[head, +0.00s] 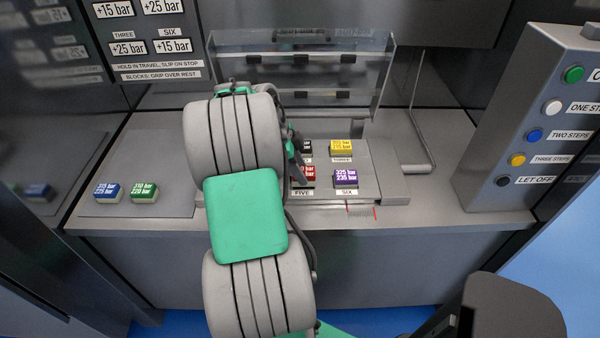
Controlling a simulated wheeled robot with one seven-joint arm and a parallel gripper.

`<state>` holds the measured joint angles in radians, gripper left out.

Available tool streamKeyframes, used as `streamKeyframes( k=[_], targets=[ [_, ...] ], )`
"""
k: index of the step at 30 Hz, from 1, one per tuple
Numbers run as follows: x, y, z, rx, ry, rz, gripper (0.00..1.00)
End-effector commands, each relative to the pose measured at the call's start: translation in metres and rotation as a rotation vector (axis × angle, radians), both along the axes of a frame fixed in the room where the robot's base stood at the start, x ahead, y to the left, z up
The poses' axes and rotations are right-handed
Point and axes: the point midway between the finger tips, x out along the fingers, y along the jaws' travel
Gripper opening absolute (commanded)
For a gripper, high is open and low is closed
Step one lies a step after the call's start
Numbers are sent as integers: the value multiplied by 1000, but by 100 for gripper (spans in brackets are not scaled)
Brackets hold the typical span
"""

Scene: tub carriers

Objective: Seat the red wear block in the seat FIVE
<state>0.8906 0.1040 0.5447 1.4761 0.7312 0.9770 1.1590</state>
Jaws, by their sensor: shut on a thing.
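The red wear block (308,174) shows in the head view just behind the label FIVE, with white pressure figures on its top. Its left part is hidden by my gripper. My gripper (298,170) is mostly hidden behind my arm; its dark finger side shows at the block's left, and it is shut on the red block. The seat FIVE (303,193) shows mainly by its label; the block covers the seat. I cannot tell whether the block rests fully in it or is held slightly above.
A purple block (346,179) stands at SIX, right of the red one. A yellow block (341,147) and a black block (307,147) are behind. Blue (107,192) and green (144,192) blocks lie left. A clear guard (350,70) stands behind; a button panel (550,120) is right.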

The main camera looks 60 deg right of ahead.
Motion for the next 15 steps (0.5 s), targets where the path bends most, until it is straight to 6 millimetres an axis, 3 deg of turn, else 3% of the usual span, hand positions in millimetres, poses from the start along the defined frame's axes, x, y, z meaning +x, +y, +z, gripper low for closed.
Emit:
streamKeyframes(
  k=[3, 13, 14, 15],
  targets=[
    [1, 0, -12, -2, -1, 1, 0],
    [1, 0, -19, -2, -1, 1, 0],
    [1, 0, -19, -2, -1, 1, 40],
    [1, 0, -18, -2, -1, 1, 44]
  ],
)
